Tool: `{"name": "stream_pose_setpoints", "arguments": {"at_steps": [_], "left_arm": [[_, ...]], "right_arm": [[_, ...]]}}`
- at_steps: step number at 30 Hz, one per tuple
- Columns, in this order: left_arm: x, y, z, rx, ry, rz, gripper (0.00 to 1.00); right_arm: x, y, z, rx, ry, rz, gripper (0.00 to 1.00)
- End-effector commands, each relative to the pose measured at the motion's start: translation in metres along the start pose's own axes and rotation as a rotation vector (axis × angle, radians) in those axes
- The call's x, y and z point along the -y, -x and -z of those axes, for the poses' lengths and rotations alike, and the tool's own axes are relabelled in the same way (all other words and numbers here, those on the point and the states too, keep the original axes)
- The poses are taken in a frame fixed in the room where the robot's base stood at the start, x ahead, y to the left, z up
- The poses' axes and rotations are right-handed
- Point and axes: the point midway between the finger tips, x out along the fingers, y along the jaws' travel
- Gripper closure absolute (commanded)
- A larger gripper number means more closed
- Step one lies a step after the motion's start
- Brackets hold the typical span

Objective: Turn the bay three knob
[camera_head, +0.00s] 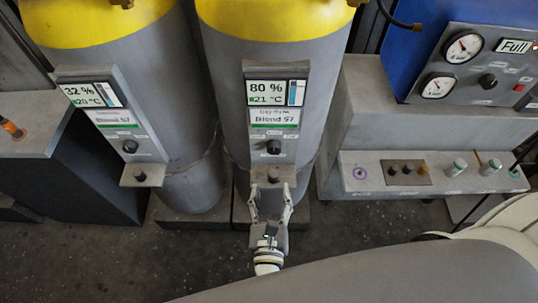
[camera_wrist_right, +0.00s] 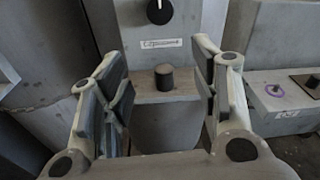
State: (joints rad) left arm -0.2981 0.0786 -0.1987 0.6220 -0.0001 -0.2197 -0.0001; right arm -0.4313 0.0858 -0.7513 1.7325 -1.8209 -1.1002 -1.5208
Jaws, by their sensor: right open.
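Two grey tanks with yellow tops each carry a panel with a display and a black knob. The left tank's knob (camera_head: 130,146) is below a 32 % display; the other tank's knob (camera_head: 274,147) is below an 80 % display. The latter also shows in the right wrist view (camera_wrist_right: 159,11), with a white pointer mark. Below it a dark stub (camera_wrist_right: 164,77) stands on a small ledge. My right gripper (camera_head: 270,200) is open and empty, its fingers spread either side of the stub, apparently apart from it. No readable label says bay three. My left gripper is not in view.
A blue gauge box (camera_head: 470,66) with two dials, a knob and a red button stands at the right. Below it a grey bench (camera_head: 350,160) holds small knobs and cylinders. An orange item (camera_head: 11,128) lies on the left bench. Floor shows in front.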

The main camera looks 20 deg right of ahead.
Motion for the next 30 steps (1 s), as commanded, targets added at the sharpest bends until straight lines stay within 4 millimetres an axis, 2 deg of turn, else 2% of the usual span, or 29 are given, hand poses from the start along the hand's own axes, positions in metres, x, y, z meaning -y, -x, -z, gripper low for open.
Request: {"name": "stream_pose_setpoints", "arguments": {"at_steps": [3,6,11,21,25,30], "left_arm": [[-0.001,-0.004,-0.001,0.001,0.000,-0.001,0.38],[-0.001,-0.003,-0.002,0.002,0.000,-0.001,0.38],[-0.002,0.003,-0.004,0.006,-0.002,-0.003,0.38],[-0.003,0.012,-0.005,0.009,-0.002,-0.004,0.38],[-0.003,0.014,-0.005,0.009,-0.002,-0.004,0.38],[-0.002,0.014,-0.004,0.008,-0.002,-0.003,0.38]], "right_arm": [[0.002,0.004,-0.022,0.066,0.042,0.020,0.44],[0.003,0.000,-0.030,0.084,0.055,0.027,0.44],[0.004,-0.022,-0.033,0.085,0.055,0.027,0.44],[0.005,-0.084,-0.037,0.082,0.054,0.025,0.44],[0.005,-0.097,-0.037,0.080,0.054,0.025,0.44],[0.005,-0.103,-0.036,0.079,0.054,0.024,0.44]]}}
